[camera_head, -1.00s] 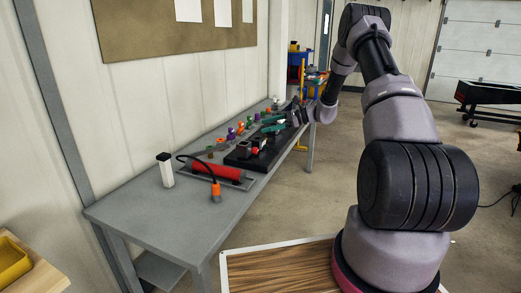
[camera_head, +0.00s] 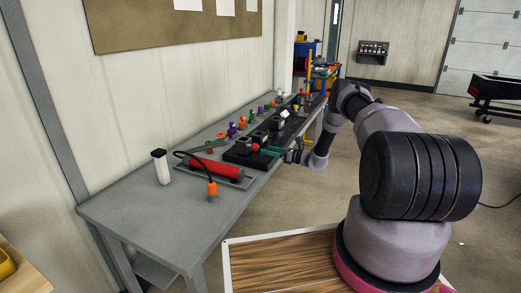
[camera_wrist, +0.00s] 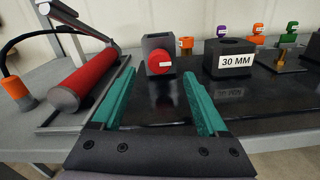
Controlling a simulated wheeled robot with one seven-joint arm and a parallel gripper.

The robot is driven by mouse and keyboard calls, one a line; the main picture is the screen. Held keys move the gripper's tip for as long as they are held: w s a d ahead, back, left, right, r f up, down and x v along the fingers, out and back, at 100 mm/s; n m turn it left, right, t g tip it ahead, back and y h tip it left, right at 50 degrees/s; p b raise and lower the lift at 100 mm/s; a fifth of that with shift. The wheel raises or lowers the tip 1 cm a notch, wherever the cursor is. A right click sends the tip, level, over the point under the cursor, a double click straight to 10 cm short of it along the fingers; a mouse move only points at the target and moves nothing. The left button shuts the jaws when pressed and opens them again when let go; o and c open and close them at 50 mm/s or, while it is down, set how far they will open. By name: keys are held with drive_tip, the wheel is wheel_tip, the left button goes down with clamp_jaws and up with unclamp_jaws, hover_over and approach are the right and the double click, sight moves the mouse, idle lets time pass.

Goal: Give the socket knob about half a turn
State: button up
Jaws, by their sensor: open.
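A red round knob (camera_wrist: 159,61) with a small label sits on the front of a dark square socket block (camera_wrist: 160,44), upright on a black base plate (camera_wrist: 235,125). In the head view the red knob (camera_head: 255,147) is small, near the bench's front edge. My gripper (camera_wrist: 158,78) is open, its two teal fingers pointing toward the block. The knob appears between the fingertips in the wrist view, with nothing held. I cannot tell the exact gap from fingertips to knob. My gripper (camera_head: 276,152) also shows at the bench's front edge in the head view.
A block labelled 30 MM (camera_wrist: 232,58) stands right of the knob. A red cylinder (camera_wrist: 84,82) on a metal frame lies to the left, with a cable and orange plug (camera_wrist: 17,92). Small coloured parts stand behind. Open floor (camera_head: 280,205) lies in front of the bench (camera_head: 150,222).

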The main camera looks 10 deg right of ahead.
sight(258, 148)
drive_tip(key=shift+x, duration=2.4)
clamp_jaws()
